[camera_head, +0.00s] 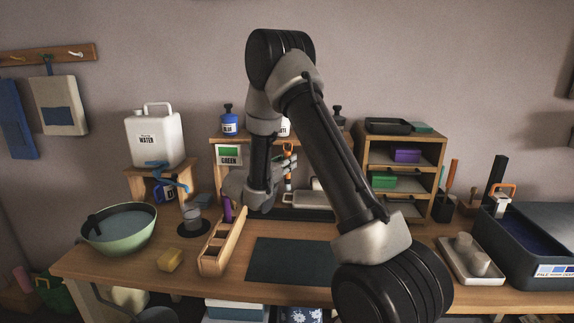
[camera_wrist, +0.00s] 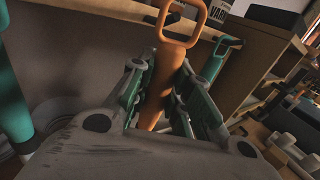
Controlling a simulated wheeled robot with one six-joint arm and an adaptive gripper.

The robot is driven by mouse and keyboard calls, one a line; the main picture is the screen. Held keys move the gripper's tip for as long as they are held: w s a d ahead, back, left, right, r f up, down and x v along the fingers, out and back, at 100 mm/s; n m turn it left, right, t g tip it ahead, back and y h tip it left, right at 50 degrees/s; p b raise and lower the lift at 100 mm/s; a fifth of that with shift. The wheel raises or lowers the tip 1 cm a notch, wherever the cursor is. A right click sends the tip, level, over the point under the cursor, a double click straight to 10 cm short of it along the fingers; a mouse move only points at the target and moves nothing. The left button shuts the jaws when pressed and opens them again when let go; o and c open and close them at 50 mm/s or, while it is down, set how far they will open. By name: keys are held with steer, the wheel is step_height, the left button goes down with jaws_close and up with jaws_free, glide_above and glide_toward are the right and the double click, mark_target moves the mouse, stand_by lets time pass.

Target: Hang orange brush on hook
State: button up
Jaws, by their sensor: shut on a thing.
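My gripper (camera_wrist: 161,68) is shut on the orange brush (camera_wrist: 158,92) in the wrist view. The brush's handle stands up between the two fingers, with an open loop at its top. Its lower end is hidden behind my gripper's body.
Teal handles stand right (camera_wrist: 218,60) and left (camera_wrist: 12,95) of the brush in the wrist view. A wooden shelf unit (camera_head: 403,150) stands to the right in the head view. A wooden tray (camera_head: 213,262) and a dark mat (camera_head: 290,262) lie in front.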

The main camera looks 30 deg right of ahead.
steer(key=shift+w+d+f, duration=0.35)
steer(key=shift+w+d, duration=0.15)
steer(key=shift+w, duration=0.25)
steer(key=shift+w+d+f, duration=0.3)
steer(key=shift+w+d, duration=0.15)
steer(key=shift+w, duration=0.25)
steer(key=o, duration=1)
steer(key=shift+c, duration=0.2)
steer(key=shift+a, duration=0.1)
